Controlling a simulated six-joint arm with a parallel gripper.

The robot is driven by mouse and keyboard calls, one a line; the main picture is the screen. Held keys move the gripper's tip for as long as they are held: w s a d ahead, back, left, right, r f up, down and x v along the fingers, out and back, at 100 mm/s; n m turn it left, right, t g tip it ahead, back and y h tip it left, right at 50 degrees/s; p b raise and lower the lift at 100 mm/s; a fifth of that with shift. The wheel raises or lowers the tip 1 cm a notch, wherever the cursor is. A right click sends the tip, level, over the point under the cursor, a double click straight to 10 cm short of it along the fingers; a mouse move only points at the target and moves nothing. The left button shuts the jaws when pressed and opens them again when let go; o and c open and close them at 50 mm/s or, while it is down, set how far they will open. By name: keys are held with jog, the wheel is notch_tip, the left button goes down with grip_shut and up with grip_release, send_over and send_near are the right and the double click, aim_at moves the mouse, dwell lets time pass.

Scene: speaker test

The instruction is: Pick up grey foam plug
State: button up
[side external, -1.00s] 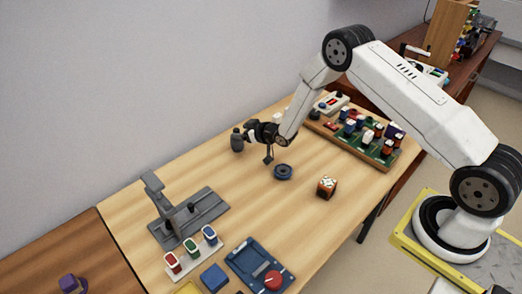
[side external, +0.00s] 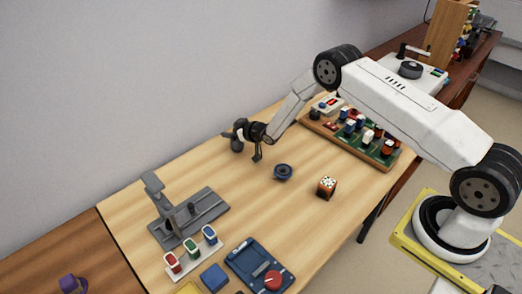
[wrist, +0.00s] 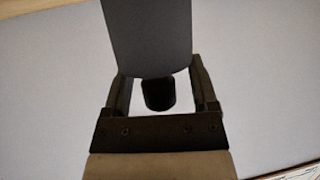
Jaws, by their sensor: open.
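The grey foam plug (side external: 237,146) stands upright near the back edge of the wooden table in the side view, partly hidden by my gripper (side external: 242,146). In the wrist view, its broad grey body (wrist: 150,38) fills the top middle, with a narrower dark end below it. My gripper is open, with one finger on each side of the plug in the wrist view (wrist: 158,72). A light gap shows between the dark end and each finger. Contact with the broad body cannot be told.
A grey fixture (side external: 188,218) stands front left, and a board with several parts (side external: 345,140) lies at right. The wall is close behind the plug.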

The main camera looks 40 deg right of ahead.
dwell(0.4)
grip_shut()
jog(key=shift+r, duration=0.2)
jog(key=shift+r, duration=0.85)
jog(key=s+r, duration=1.1)
jog(key=s, duration=0.3)
jog(key=shift+a, duration=0.25)
